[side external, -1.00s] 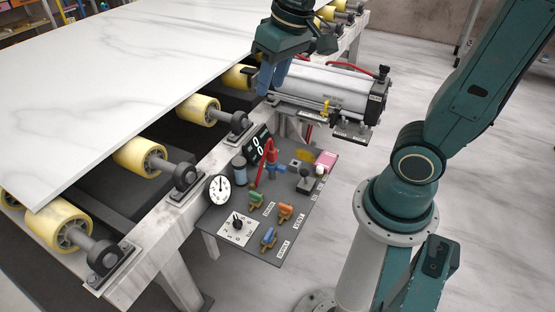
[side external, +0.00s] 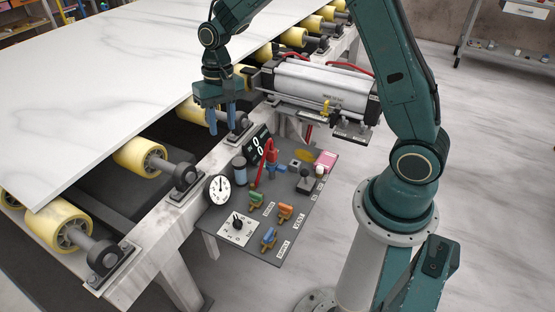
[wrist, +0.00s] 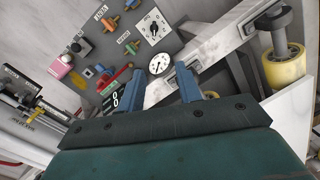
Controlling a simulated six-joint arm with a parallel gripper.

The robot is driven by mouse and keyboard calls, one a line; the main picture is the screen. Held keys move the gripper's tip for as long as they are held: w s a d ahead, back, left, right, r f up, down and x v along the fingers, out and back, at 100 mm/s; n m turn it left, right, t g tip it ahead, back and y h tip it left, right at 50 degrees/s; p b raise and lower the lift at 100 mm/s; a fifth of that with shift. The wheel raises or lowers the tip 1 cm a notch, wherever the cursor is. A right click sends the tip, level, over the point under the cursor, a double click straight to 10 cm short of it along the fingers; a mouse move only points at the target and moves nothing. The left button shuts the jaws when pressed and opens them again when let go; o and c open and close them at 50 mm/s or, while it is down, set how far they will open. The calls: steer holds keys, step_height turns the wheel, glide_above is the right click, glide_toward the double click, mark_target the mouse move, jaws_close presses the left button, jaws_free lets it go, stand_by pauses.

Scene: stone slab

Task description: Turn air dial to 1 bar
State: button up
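The air dial (side external: 238,224) is a dark knob on a white square scale plate at the front left of the grey control panel. It also shows in the wrist view (wrist: 154,30), upper middle; the scale figures are too small to read. A round white gauge (side external: 219,189) with a dark needle stands just behind it, and shows in the wrist view (wrist: 160,64). My gripper (side external: 225,120) points down above the roller frame, behind and above the panel, well apart from the dial. Its two blue fingers (wrist: 160,90) are spread with nothing between them.
The slab (side external: 90,90) on yellow rollers (side external: 140,155) lies left. A cylinder (side external: 320,84) stands behind.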

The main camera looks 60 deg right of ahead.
step_height(320, 180, down, 11)
steer(key=w+m+g, duration=0.1)
steer(key=w+g, duration=0.1)
steer(key=w, duration=0.1)
steer(key=m+g+y, duration=0.1)
steer(key=m, duration=0.1)
glide_above(238, 222)
steer(key=w+d, duration=0.4)
steer(key=w, duration=0.1)
step_height(238, 222, down, 12)
steer(key=shift+s+a, duration=0.15)
steer(key=shift+s, duration=0.1)
steer(key=x, duration=1.3)
steer(key=shift+s+a+f, duration=0.15)
steer(key=shift+a+f, duration=0.05)
steer(key=shift+a, duration=0.05)
jaws_close()
